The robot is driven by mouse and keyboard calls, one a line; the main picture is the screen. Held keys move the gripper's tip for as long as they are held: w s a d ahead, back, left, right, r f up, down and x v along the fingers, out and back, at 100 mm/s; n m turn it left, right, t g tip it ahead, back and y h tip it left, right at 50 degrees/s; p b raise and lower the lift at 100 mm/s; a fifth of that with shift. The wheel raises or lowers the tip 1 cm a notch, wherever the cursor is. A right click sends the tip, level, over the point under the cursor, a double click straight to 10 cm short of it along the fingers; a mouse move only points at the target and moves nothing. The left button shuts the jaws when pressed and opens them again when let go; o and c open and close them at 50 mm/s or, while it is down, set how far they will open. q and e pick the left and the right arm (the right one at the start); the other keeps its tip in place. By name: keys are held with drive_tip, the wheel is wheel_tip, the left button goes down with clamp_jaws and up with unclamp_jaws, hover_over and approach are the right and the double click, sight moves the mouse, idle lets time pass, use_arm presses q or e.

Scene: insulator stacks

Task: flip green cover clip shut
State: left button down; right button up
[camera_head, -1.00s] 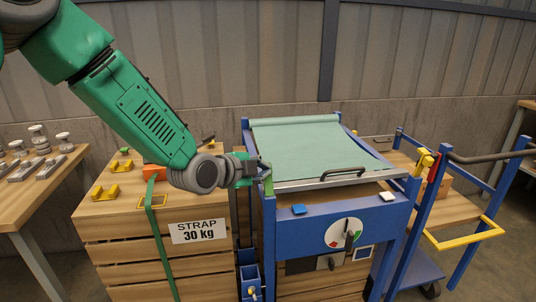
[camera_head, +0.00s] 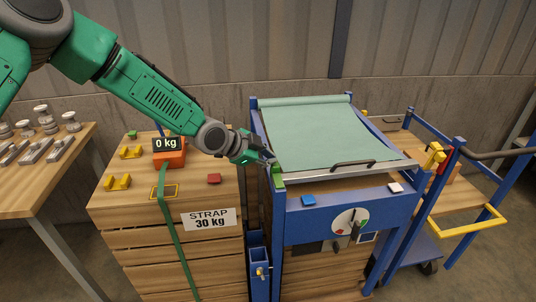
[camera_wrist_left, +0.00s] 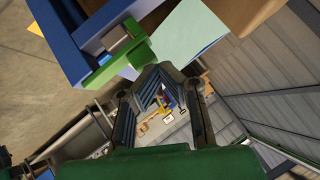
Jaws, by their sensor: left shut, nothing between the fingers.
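The green clip (camera_head: 278,175) sits at the front left corner of the blue frame, beside the pale green cover (camera_head: 325,135). In the left wrist view the green clip (camera_wrist_left: 98,72) is an L-shaped piece around a grey block on the blue corner post. The cover's edge (camera_wrist_left: 185,35) shows to its right. My left gripper (camera_head: 268,160) is shut and empty, just above and behind the clip. In the wrist view its fingertips (camera_wrist_left: 162,72) lie right of the clip; I cannot tell whether they touch it. My right gripper is out of view.
A wooden crate (camera_head: 165,240) with a strap, an orange scale (camera_head: 170,158) reading 0 kg, yellow brackets and a red block (camera_head: 214,179) stands left. A dark handle (camera_head: 353,164) sits on the cover's front bar. A blue cart (camera_head: 465,190) stands right.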

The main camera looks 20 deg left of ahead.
use_arm(q)
drive_tip(key=shift+w+d+f, duration=0.2)
drive_tip(key=shift+d+f, duration=0.1)
drive_tip(key=shift+d, duration=0.3)
drive_tip(key=shift+a+f, duration=0.2)
drive_tip(key=shift+a, duration=0.3)
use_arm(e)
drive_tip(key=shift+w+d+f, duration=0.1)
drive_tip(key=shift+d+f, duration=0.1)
